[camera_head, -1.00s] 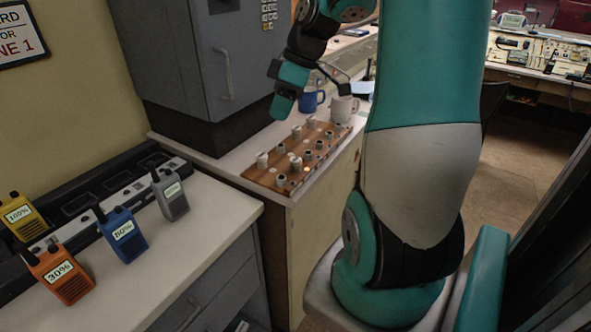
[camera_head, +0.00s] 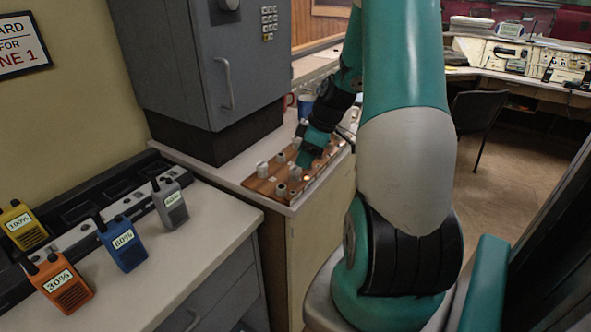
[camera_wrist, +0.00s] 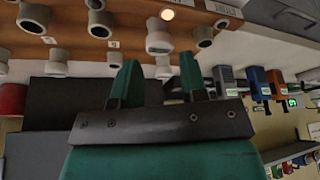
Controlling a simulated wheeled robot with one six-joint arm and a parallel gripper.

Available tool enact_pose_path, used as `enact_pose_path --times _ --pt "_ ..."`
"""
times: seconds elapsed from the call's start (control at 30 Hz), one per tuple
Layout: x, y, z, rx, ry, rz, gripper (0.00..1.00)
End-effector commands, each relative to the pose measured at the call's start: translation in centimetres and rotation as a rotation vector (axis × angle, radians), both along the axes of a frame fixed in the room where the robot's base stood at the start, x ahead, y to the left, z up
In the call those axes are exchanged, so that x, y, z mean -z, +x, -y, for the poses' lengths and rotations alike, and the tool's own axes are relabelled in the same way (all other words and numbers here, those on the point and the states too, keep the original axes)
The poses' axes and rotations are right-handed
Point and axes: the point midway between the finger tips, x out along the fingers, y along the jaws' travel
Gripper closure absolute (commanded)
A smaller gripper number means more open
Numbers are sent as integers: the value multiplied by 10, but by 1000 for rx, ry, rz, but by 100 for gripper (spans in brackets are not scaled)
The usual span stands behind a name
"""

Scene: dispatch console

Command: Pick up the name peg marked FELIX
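The wooden peg board (camera_head: 262,187) lies on the counter in front of the grey cabinet, with several white pegs (camera_head: 262,169) standing on it. My gripper (camera_head: 304,160) is down at the middle of the board, hiding part of it. In the wrist view, the board (camera_wrist: 75,20) fills the top, with pegs and small name labels. The two green fingers of my gripper (camera_wrist: 161,75) are spread apart. One white peg (camera_wrist: 163,68) shows between them, and another peg (camera_wrist: 159,40) stands just beyond. I cannot tell whether a finger touches either. No label is readable as FELIX.
A blue mug (camera_head: 306,104) and a red mug (camera_head: 289,101) stand behind the board. The grey cabinet (camera_head: 205,60) rises behind it to the left. Orange (camera_head: 62,285), blue (camera_head: 122,240), grey (camera_head: 171,204) and yellow (camera_head: 22,226) radios are on the left counter.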

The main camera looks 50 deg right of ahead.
Motion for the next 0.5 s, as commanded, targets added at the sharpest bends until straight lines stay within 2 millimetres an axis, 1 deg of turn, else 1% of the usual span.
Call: enact_pose_path --times 0.17,0.4,0.5 --pt "12 6 -4 -3 4 -3 60" --pt "42 19 -10 -1 2 -1 60" --pt "48 21 -11 0 1 0 60"
